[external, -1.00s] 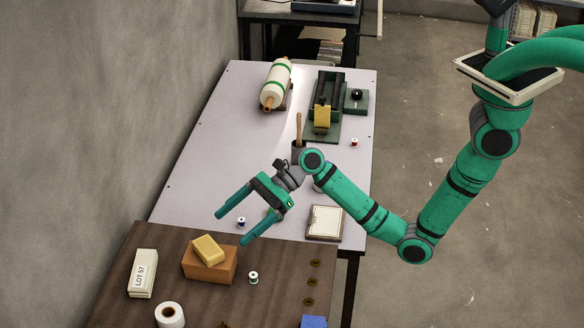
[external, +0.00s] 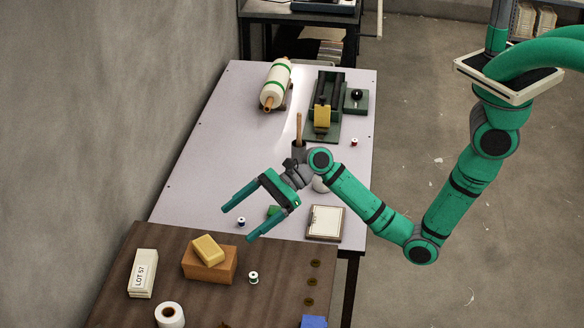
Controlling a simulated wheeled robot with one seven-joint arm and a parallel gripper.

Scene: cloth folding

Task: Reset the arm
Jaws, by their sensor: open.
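My gripper (external: 238,224) is open and empty, its two teal fingers spread apart and pointing down-left. It hangs above the pale table near its front edge, left of the framed white card. My arm reaches in from the right with its elbow bent low beside the table. A blue piece (external: 313,322) shows at the bottom edge of the picture, cut off by the frame.
The pale table (external: 190,180) holds a cream roller (external: 276,82), a green machine (external: 326,100), a dark cup with a stick (external: 298,150), thread spools (external: 241,221) and a framed card (external: 325,222). The brown table (external: 125,258) holds a block (external: 209,265), box (external: 143,272) and white roll (external: 170,315).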

